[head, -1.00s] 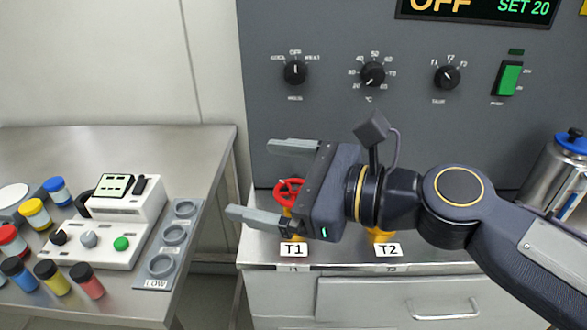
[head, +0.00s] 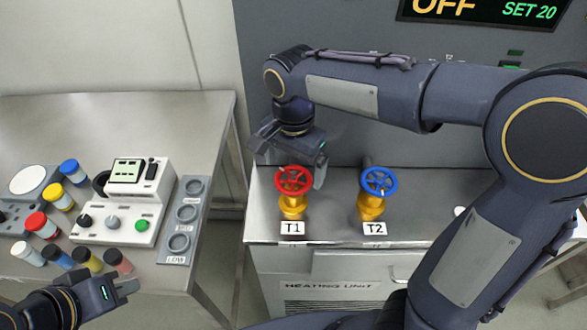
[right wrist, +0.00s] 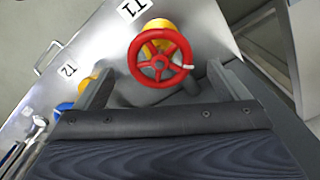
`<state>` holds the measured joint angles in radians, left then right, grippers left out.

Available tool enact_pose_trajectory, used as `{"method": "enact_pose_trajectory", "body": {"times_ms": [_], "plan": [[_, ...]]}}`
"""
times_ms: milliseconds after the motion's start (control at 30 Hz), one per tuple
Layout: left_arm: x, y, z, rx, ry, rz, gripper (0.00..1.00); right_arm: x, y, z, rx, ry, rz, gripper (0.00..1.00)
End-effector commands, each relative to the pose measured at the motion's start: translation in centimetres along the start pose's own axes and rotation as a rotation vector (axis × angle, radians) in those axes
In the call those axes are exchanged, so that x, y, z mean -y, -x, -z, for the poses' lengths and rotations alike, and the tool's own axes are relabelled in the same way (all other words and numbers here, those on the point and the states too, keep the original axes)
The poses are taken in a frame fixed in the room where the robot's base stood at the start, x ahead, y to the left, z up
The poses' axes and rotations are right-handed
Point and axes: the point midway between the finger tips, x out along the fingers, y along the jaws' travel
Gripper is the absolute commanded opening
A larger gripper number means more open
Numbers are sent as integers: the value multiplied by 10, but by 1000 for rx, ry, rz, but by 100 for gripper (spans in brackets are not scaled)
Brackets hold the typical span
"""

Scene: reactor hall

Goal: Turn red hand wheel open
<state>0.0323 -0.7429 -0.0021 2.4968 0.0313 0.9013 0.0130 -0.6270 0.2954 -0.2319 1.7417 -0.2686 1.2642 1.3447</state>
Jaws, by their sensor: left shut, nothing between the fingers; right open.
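The red hand wheel (head: 293,181) sits upright on a yellow valve body (head: 292,207) behind the T1 label. It also shows in the right wrist view (right wrist: 160,62), beyond and between my open fingers. My right gripper (head: 292,172) is open at the wheel, one finger showing to its right; the other is largely hidden. In the right wrist view the fingers (right wrist: 168,88) stand on either side of the wheel's near part, and I see no clear contact. My left gripper (head: 128,285) is shut and empty at the lower left, far from the wheel.
A blue hand wheel (head: 379,182) on a yellow valve stands to the right, behind the T2 label. The grey heating unit's panel rises behind. A left table (head: 130,110) carries a white instrument (head: 125,205) and several coloured-capped jars.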

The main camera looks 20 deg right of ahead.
Motion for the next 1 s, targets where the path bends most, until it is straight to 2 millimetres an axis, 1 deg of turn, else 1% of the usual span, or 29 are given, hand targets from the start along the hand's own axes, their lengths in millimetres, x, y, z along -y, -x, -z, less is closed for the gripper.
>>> {"method": "enact_pose_trajectory", "body": {"times_ms": [33, 100, 200, 500, 833, 867, 1000], "plan": [[0, 0, 0, 0, 0, 0, 0, 0, -8, 0, 1, -1, -3, 94], [0, 0, 0, 0, 0, 0, 0, 0, -15, 0, 1, -1, -2, 94], [0, 0, 0, 0, 0, 0, 0, 0, -22, 0, 1, -1, -1, 94], [0, 0, 0, 0, 0, 0, 0, 0, -24, 0, 1, -1, 2, 94], [0, 0, 0, 0, 0, 0, 0, 0, -24, 0, 1, -1, 2, 51], [0, 0, 0, 0, 0, 0, 0, 0, -24, 0, 1, -1, 2, 49], [0, 0, 0, 0, 0, 0, 0, 0, -24, 0, 1, 6, 2, 49]]}}
